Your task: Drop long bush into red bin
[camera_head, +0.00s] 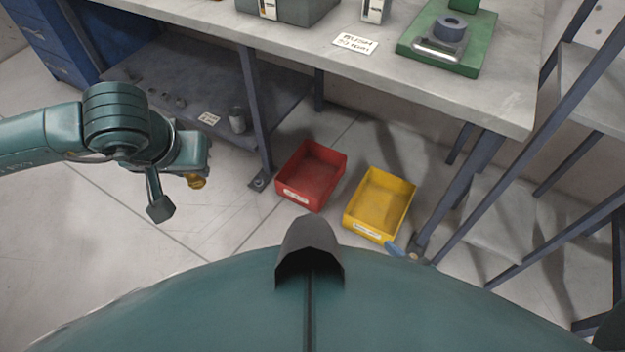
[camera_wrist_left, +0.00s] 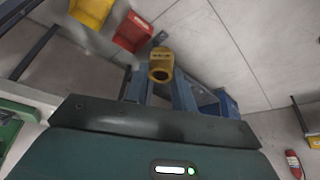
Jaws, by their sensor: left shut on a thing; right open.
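The long bush is a brass-yellow hollow cylinder (camera_wrist_left: 160,66), held between the blue fingers of my left gripper (camera_wrist_left: 160,84). In the head view the bush (camera_head: 197,182) shows just below the left wrist, whose fingers are mostly hidden there. The red bin (camera_head: 292,193) is on the floor, to the right of the bush and apart from it. It looks empty, and it also shows in the left wrist view (camera_wrist_left: 132,32). My right gripper (camera_head: 403,250) shows only as small tips near the yellow bin, open; most of it is hidden.
A yellow bin (camera_head: 378,205) sits on the floor right of the red bin. A workbench (camera_head: 310,35) with a lower shelf (camera_head: 215,88) stands behind; its leg (camera_head: 256,130) is close to the red bin. A dark rack (camera_head: 520,180) is at right. Floor left of the red bin is clear.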

